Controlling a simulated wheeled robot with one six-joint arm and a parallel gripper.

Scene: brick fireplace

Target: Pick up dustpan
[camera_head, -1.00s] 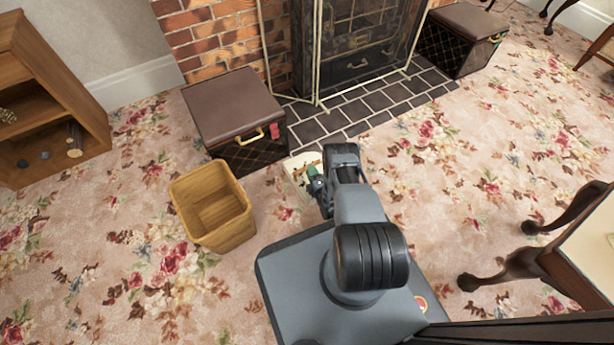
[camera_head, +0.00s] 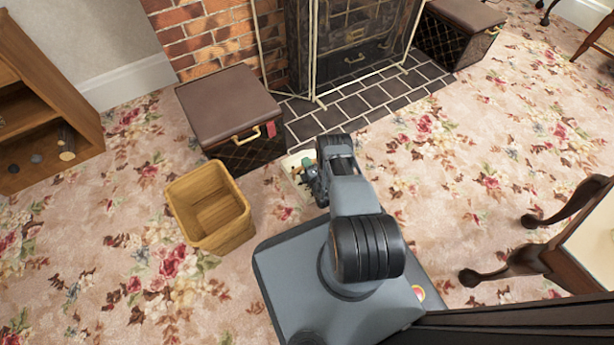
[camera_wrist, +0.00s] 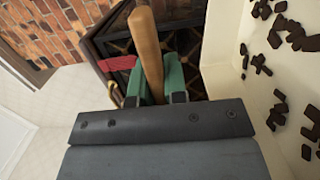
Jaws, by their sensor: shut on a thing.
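The dustpan (camera_head: 290,167) shows as a small cream patch by the front corner of the brown-topped box, partly hidden by my arm. In the wrist view, a wooden handle (camera_wrist: 147,42) runs between the green fingertips of my gripper (camera_wrist: 155,80). The cream pan (camera_wrist: 234,40) with dark flecks fills the right side of that view. My gripper is shut on the handle. In the head view the green fingertips (camera_head: 307,161) are at the pan. I cannot tell whether the dustpan touches the carpet.
The brown-topped box (camera_head: 225,105) stands just behind and left of the dustpan. A wooden bin (camera_head: 208,210) stands at the left. The fireplace screen (camera_head: 312,60) and dark tiled hearth (camera_head: 365,100) lie behind. Table legs (camera_head: 530,255) are at the right. Patterned carpet is open at centre right.

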